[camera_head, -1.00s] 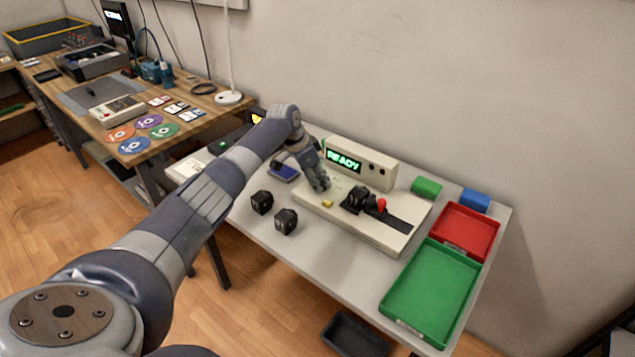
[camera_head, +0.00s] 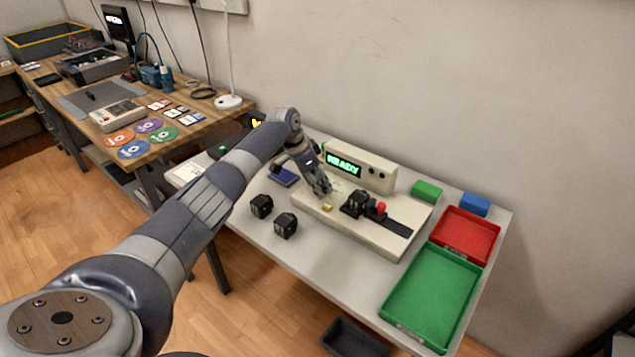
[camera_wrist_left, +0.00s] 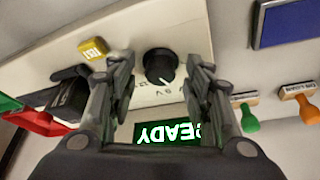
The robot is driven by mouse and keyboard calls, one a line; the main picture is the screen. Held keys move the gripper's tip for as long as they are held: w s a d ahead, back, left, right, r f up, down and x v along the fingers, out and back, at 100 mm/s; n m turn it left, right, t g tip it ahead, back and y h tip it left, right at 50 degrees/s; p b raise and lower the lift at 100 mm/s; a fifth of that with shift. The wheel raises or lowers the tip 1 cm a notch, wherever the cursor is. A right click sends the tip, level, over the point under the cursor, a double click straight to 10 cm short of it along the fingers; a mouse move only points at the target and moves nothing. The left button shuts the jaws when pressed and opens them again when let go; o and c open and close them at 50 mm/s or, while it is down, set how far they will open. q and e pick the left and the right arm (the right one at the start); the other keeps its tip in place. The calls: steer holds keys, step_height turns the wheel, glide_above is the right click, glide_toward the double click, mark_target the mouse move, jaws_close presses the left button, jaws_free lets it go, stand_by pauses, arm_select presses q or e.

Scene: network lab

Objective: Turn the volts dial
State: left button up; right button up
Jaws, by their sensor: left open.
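In the left wrist view the volts dial (camera_wrist_left: 159,66) is a round black knob with a white pointer line, on the cream panel of the test station (camera_head: 352,222). My left gripper (camera_wrist_left: 160,78) is open, with one finger on each side of the dial and a gap on both sides. In the head view my left gripper (camera_head: 324,190) is over the left part of the station and hides the dial. The station's display (camera_head: 344,163) reads READY in green. My right gripper is not in view.
A small yellow block (camera_wrist_left: 93,48) sits on the panel close to one finger. A black fixture (camera_head: 356,203) and a red-topped lever (camera_head: 381,208) stand right of my gripper. Two black blocks (camera_head: 285,225) lie in front. Red (camera_head: 497,236) and green (camera_head: 447,318) trays are at right.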

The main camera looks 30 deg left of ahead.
arm_select(q)
steer(key=v, duration=1.2)
steer(key=shift+a+f, duration=0.1)
steer(key=shift+f, duration=0.05)
